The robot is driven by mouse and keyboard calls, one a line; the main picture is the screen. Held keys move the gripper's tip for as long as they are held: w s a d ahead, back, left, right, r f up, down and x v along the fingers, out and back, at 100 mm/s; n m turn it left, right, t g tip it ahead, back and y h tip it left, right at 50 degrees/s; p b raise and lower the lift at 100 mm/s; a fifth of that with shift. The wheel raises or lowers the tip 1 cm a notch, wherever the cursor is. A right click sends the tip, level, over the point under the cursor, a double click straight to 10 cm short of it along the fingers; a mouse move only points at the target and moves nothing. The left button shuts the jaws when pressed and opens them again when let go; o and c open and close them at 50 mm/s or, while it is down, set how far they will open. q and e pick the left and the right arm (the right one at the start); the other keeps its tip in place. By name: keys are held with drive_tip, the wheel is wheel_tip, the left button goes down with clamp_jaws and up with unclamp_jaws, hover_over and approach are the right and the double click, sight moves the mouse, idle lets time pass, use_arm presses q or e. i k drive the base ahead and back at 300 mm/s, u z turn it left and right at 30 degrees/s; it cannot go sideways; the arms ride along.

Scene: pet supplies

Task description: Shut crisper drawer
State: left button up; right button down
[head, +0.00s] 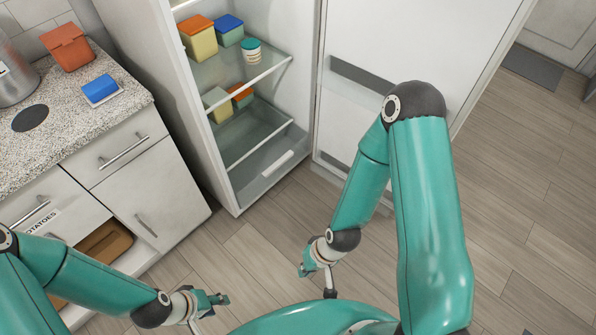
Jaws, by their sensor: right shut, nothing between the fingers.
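The crisper drawer, a clear bin with a white handle (277,164), is at the bottom of the open fridge (205,130). I cannot tell exactly how far its front stands out. My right gripper (303,272) is shut and empty, low over the floor in front of the fridge and apart from the drawer. My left gripper (222,299) is at the lower middle, further from the fridge and touching nothing that I can see. Its fingers are small and seen from above, so its opening is unclear.
The fridge door (400,55) stands open to the right, partly behind my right arm. Shelves above the drawer hold several boxes and a jar (251,50). Left are a speckled counter (75,120) and a cabinet section labelled POTATOES (43,220). Floor (255,250) before the fridge is clear.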

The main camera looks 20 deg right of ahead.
sight(282, 160)
drive_tip(key=u, duration=0.15)
drive_tip(key=i, duration=0.9)
drive_tip(key=z, duration=0.05)
